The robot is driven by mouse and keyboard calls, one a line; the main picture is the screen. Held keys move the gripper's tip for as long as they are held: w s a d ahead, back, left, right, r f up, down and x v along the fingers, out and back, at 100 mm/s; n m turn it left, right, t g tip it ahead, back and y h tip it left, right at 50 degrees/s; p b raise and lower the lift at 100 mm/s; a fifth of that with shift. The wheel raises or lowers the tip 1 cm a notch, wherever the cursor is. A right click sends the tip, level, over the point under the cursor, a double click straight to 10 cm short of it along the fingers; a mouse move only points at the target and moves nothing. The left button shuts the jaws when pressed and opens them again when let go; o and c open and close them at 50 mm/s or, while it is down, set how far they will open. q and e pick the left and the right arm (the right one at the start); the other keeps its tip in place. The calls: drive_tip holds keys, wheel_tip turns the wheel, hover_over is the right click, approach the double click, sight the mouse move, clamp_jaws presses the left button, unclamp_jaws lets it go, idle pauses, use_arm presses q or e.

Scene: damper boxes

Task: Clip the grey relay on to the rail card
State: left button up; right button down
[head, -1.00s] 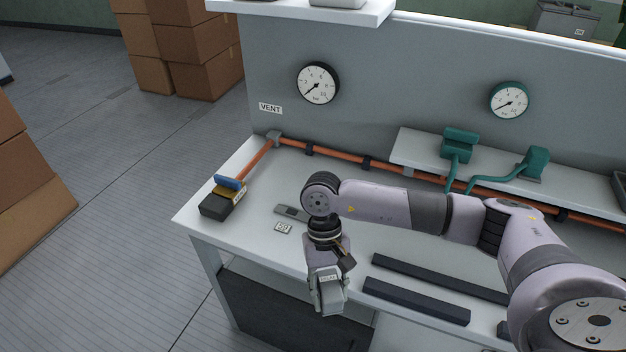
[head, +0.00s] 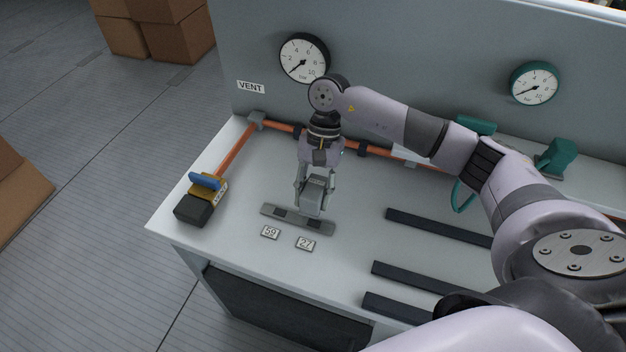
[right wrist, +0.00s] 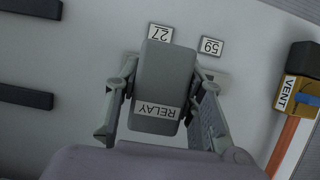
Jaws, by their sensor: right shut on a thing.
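The grey relay (head: 313,193) is between the fingers of my right gripper (head: 311,204), which is shut on it. In the right wrist view the relay (right wrist: 164,78) shows its RELAY label, with a finger on each side. The rail card (head: 267,210) is a flat grey strip with darker patches, lying on the bench. In the head view the relay's lower end overlaps the right part of the card; I cannot tell whether they touch. In the right wrist view the relay hides much of the card (right wrist: 221,79). My left gripper is not in view.
Number tags 59 (head: 270,232) and 27 (head: 305,243) lie in front of the card. A valve with a blue handle (head: 206,181) and an orange pipe (head: 236,149) are at left. Dark bars (head: 430,226) lie at right. A back panel with gauges (head: 304,58) rises behind.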

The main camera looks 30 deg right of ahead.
drive_tip(key=shift+s+a+f, duration=0.25)
drive_tip(key=shift+s+f, duration=0.25)
drive_tip(key=shift+f, duration=0.1)
drive_tip(key=shift+w+f+b, duration=0.1)
drive_tip(key=shift+f+b, duration=0.25)
drive_tip(key=shift+f, duration=0.45)
drive_tip(key=shift+f+b, duration=0.45)
drive_tip(key=shift+f, duration=1.05)
drive_tip(key=shift+r, duration=0.1)
drive_tip(key=shift+b, duration=0.4)
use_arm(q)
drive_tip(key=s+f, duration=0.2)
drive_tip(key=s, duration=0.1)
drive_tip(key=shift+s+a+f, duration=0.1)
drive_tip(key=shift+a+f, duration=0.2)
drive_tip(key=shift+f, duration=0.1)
